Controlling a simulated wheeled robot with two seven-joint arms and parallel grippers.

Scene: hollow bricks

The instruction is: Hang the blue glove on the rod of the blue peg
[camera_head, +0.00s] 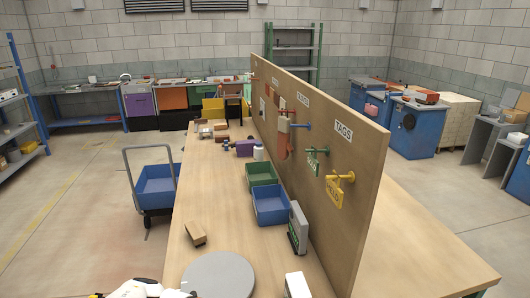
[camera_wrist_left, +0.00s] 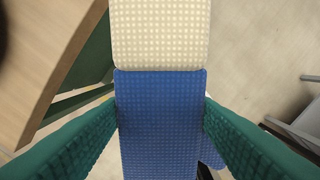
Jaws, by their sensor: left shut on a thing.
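In the left wrist view a blue glove (camera_wrist_left: 160,120) with a cream upper part (camera_wrist_left: 160,35) lies between the two green fingers of my left gripper (camera_wrist_left: 160,105). The gripper is shut on the blue part; the lower end runs out of the picture. In the head view only white and dark parts of my left arm show at the bottom edge, and the glove is not clearly seen there. My right gripper is not in view.
The wooden board (camera_head: 360,190) also carries a green peg (camera_head: 323,152) and a yellow peg (camera_head: 348,177) with tags. A blue cart stands left.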

